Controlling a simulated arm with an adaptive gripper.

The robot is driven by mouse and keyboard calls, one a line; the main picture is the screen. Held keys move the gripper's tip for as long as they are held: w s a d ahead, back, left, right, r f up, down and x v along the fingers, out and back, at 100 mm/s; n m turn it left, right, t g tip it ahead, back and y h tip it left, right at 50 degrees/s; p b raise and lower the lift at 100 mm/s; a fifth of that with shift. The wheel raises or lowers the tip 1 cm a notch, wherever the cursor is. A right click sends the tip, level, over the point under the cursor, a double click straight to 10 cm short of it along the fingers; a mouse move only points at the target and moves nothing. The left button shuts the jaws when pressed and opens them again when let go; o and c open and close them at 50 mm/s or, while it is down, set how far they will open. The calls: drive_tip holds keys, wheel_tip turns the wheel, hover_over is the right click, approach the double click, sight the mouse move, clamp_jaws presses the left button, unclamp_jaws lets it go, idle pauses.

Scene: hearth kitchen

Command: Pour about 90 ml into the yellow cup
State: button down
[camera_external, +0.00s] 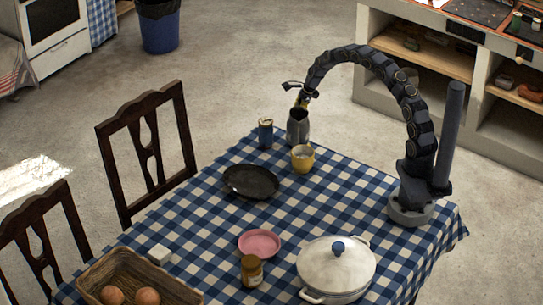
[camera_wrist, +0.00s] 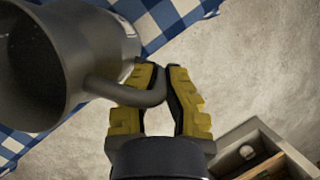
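The yellow cup (camera_external: 302,160) stands upright on the checked tablecloth near the table's far corner. Its inside looks pale, but I cannot tell how much it holds. A grey metal pitcher (camera_external: 297,128) is just behind it and looks about upright; I cannot tell whether its base touches the table. In the wrist view the pitcher (camera_wrist: 95,45) fills the upper left, its dark mouth towards the camera and its contents not visible. My gripper (camera_external: 302,102), with yellow-padded fingers (camera_wrist: 158,85), is closed around the pitcher's handle. The cup is not in the wrist view.
A black pan (camera_external: 250,181) lies left of the cup. Nearer are a pink dish (camera_external: 259,243), a jar (camera_external: 252,270), a white pot (camera_external: 336,266) and a basket (camera_external: 125,265). Cloth right of the cup is clear.

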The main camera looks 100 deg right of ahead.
drive_tip(key=shift+d+f+m+y+p, duration=0.3)
drive_tip(key=shift+d+f+y+p, duration=0.2)
drive_tip(key=shift+f+y, duration=0.5)
drive_tip(key=shift+s+y, duration=0.15)
drive_tip(key=shift+y, duration=0.15)
drive_tip(key=shift+r, duration=0.15)
